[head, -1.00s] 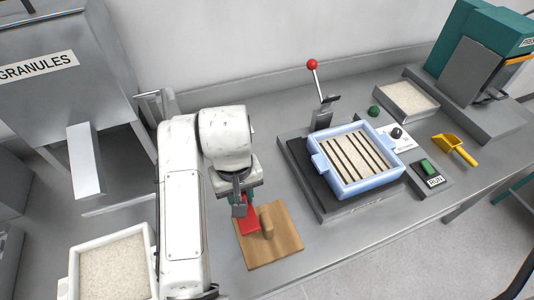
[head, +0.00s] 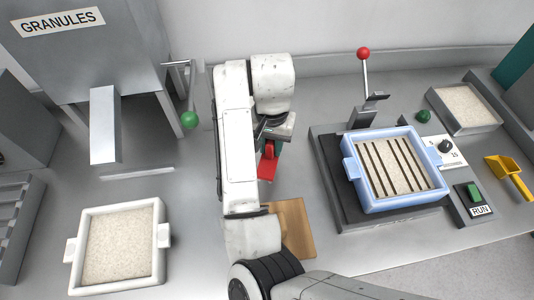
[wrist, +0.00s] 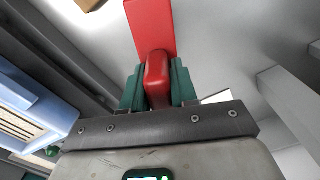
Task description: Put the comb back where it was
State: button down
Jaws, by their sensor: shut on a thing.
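The comb, which I take to be the red tool (head: 268,163) with a flat red plate, is in my gripper (head: 271,142). In the wrist view, my green fingers (wrist: 158,85) are shut on its rounded red handle (wrist: 157,72), and the red plate (wrist: 151,25) extends beyond the fingertips. Any teeth on it are not visible. In the head view it is behind the wooden board (head: 297,232), apart from it in the picture. Part of the board is hidden by my arm. A corner of wood shows at the top of the wrist view (wrist: 90,4).
A blue frame (head: 352,181) of granules with dark stripes sits on a dark plate at right, beside a red-knobbed lever (head: 364,75). A white tray (head: 165,238) of granules is at left, below the granules hopper (head: 90,45). A yellow scoop (head: 508,178) lies far right.

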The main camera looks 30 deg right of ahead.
aim_at(266, 152)
jog(key=shift+w+f, duration=0.95)
jog(key=shift+f, duration=0.2)
jog(key=shift+w+f, duration=0.15)
jog(key=shift+f, duration=0.75)
jog(key=shift+w+f, duration=0.1)
jog(key=shift+f, duration=0.8)
jog(key=c, duration=0.9)
grip_release()
jog(key=shift+f, duration=0.1)
notch_tip(266, 152, up, 12)
jog(key=shift+r+p, duration=0.15)
jog(key=shift+p, duration=0.9)
